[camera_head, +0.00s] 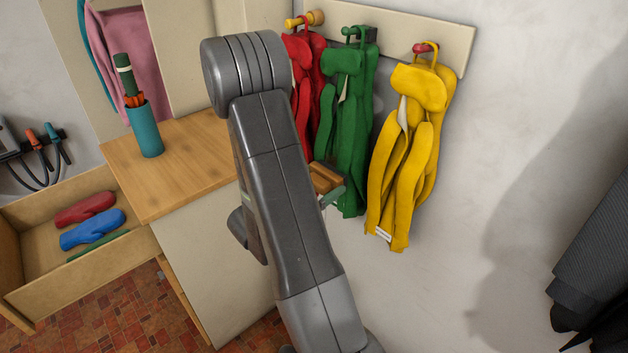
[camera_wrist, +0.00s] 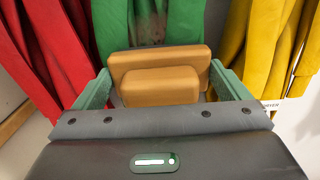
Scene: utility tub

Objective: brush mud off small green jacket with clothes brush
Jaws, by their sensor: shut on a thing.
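The small green jacket (camera_head: 346,120) hangs from a peg on the wall between a red and a yellow one. In the wrist view the green jacket (camera_wrist: 150,22) fills the top middle, with a dull brownish smudge on it just above the brush. My gripper (camera_wrist: 160,84) is shut on the clothes brush (camera_wrist: 160,62), a tan wooden block between its two green fingers. The brush is in front of the green jacket; its bristles are hidden, and I cannot tell whether it touches the cloth. In the head view the brush (camera_head: 326,178) shows partly behind my arm.
A red jacket (camera_head: 303,85) and a yellow jacket (camera_head: 408,145) hang close on either side. A wooden counter (camera_head: 185,160) with a teal cup (camera_head: 146,130) stands left. An open drawer (camera_head: 90,277) holds mittens. Dark clothing (camera_head: 597,270) hangs far right.

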